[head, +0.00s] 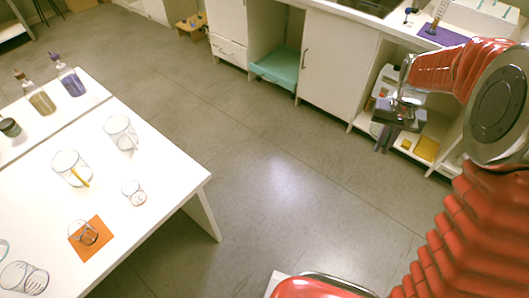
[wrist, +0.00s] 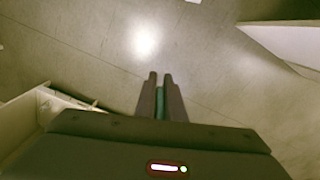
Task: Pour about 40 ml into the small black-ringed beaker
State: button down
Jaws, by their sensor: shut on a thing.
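My gripper (head: 383,146) hangs over the floor at the right of the head view, in front of the low shelf. In the wrist view its two dark fingers (wrist: 160,76) are close together around a narrow teal thing (wrist: 160,104). What this thing is cannot be told. A small beaker (head: 84,234) stands on an orange mat (head: 94,252) on the white table at left. Another small beaker (head: 133,193) stands beyond it. Ring colours are too small to tell surely, so I cannot say which is black-ringed. My gripper is far from both.
The white table (head: 165,205) also bears a beaker with a yellow stick (head: 66,165), a clear beaker (head: 122,132), a larger beaker (head: 24,279), an amber bottle (head: 41,102), a purple bottle (head: 71,83) and a dark jar (head: 10,127). Open floor (head: 275,170) lies between table and cabinets.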

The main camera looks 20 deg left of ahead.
aim_at(81, 230)
jog(key=z, duration=0.4)
jog(key=i, duration=0.2)
jog(key=u, duration=2.05)
jog(key=i, duration=0.25)
jog(key=u, duration=1.8)
